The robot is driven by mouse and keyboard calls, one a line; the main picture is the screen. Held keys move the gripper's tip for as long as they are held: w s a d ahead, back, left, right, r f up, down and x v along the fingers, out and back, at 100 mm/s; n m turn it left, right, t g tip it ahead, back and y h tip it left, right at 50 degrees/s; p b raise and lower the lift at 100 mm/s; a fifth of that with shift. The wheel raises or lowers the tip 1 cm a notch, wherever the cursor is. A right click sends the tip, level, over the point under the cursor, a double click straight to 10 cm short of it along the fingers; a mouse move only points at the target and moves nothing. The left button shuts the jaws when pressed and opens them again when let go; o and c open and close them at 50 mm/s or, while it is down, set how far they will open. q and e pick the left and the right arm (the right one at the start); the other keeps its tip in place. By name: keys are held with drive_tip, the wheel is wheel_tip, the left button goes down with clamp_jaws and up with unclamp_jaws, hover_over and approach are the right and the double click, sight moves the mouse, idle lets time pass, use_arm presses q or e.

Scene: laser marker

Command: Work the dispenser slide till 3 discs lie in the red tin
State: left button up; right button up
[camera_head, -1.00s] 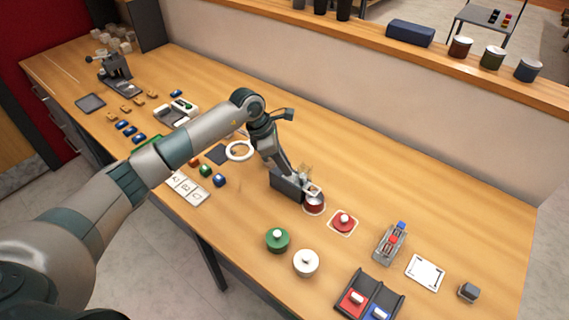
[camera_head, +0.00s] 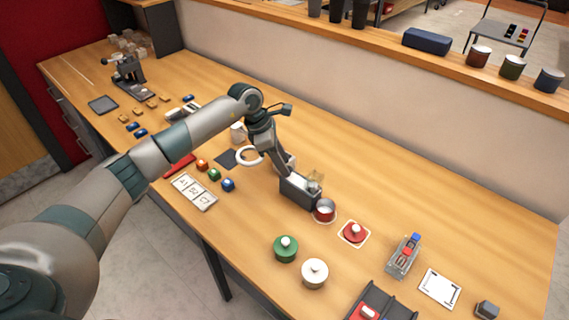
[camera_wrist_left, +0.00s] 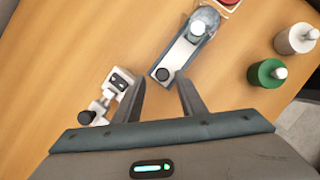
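A red edge (camera_wrist_left: 229,1), likely the tin, is cut off above. My left gripper (camera_wrist_left: 161,80) is open, its fingers apart on either side of the knob; contact is unclear. Discs inside the tin cannot be made out. My right gripper is not in view.
Green (camera_head: 286,248) and white (camera_head: 314,273) lidded pots stand in front. A small grey-white device (camera_wrist_left: 119,88) with a black knob is left of the dispenser. A white ring (camera_head: 249,155) lies behind left.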

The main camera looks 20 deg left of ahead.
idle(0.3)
use_arm(q)
drive_tip(key=b+v, duration=0.6)
drive_tip(key=v, duration=1.1)
drive_tip(key=shift+a+r, duration=0.1)
idle(0.8)
